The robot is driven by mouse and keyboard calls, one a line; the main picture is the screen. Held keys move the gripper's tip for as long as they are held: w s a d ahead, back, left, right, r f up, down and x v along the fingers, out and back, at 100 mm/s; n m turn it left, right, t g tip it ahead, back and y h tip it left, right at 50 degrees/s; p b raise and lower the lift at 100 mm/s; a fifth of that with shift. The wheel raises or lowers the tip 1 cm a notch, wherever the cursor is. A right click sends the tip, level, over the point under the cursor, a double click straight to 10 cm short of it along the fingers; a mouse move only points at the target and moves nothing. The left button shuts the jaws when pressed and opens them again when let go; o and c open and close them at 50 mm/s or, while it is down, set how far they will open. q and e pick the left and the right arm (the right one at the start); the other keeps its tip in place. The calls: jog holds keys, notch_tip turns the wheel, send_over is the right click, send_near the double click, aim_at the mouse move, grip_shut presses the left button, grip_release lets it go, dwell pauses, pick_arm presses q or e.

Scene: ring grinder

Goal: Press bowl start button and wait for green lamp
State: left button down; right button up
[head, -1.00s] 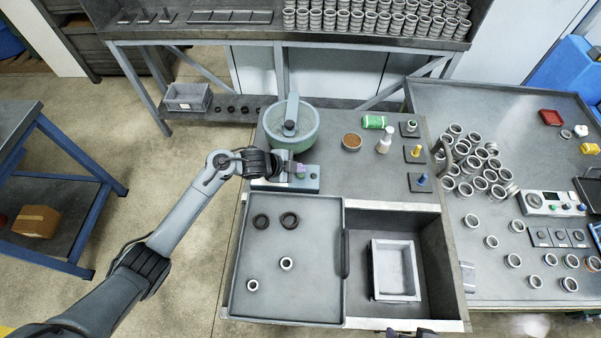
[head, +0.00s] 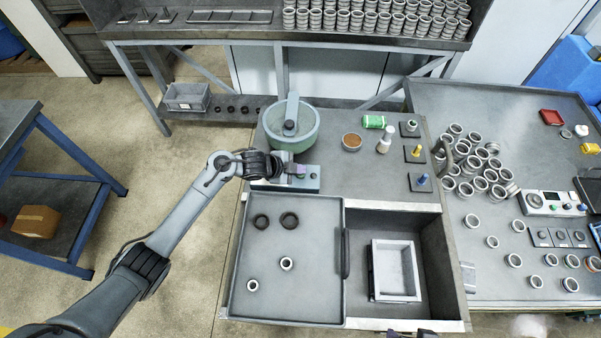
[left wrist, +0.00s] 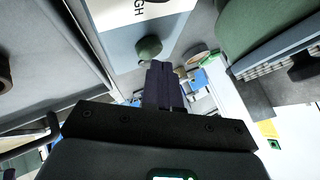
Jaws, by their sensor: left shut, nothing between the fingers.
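The green bowl (head: 300,140) stands at the back left of the workbench, and part of it shows in the left wrist view (left wrist: 262,32). The grey control box (head: 309,186) lies in front of it, partly hidden by my left gripper (head: 298,171). In the left wrist view a round dark-green button (left wrist: 149,48) sits on the box's pale face, beside partly cut-off lettering. My left gripper's dark fingers (left wrist: 163,85) are shut and empty, with their tips close to the button. I cannot tell whether they touch it. I cannot make out a lit green lamp.
A grey tray (head: 320,308) with several rings lies in front of the box. A brown-filled cup (head: 351,141), a white bottle (head: 384,141) and small post stands are to the right. Many rings cover the right table (head: 489,282). The bench's middle is clear.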

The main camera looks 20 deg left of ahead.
aim_at(298, 175)
pick_arm(q)
jog(key=shift+f+b, duration=0.3)
jog(key=shift+f, duration=0.15)
dwell(0.6)
jog(key=shift+r, duration=0.15)
jog(key=shift+r+p, duration=0.75)
jog(key=shift+p, duration=0.25)
jog(key=shift+r, duration=0.1)
notch_tip(298, 175, up, 5)
jog(key=p, duration=0.5)
dwell(0.5)
